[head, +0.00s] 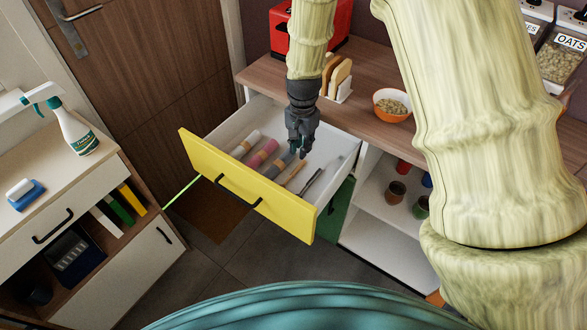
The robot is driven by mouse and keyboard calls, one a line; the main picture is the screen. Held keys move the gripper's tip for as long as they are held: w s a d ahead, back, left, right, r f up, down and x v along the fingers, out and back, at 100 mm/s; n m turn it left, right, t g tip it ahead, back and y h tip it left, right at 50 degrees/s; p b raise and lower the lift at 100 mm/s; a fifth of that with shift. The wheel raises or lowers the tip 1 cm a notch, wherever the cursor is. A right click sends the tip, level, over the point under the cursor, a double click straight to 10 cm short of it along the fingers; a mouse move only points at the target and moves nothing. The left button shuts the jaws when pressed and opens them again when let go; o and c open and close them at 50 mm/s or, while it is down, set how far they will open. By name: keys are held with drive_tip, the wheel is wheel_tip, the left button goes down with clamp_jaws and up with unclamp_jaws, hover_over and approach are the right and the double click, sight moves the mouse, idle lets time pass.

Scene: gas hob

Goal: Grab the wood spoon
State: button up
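A thin light-brown wooden utensil (294,172), likely the wood spoon, lies in the open yellow-fronted drawer (243,192). Its far end is partly hidden by my gripper, and I cannot make out a spoon bowl. My gripper (298,154) points down over the drawer, just above and beyond the utensil's visible part. Its dark fingers look slightly apart, with nothing seen between them. I cannot tell whether they touch anything.
The drawer also holds pink (262,152), pale and grey-blue rolls to the left and a dark utensil (312,181) to the right. A bowl (391,103), a toast rack (338,79) and a red appliance stand on the counter behind. A side cabinet stands at left.

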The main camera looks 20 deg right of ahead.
sight(300, 165)
drive_tip(key=f, duration=0.3)
drive_tip(key=shift+w+a+f, duration=0.1)
drive_tip(key=shift+w+f, duration=0.2)
drive_tip(key=shift+w, duration=0.05)
drive_tip(key=shift+s+d+f+p, duration=0.2)
drive_tip(key=shift+s+f+p, duration=0.15)
drive_tip(key=shift+f, duration=0.1)
drive_tip(key=f, duration=0.3)
drive_tip(key=shift+w, duration=0.3)
drive_tip(key=shift+s+f, duration=0.15)
drive_tip(key=shift+f, duration=0.05)
clamp_jaws()
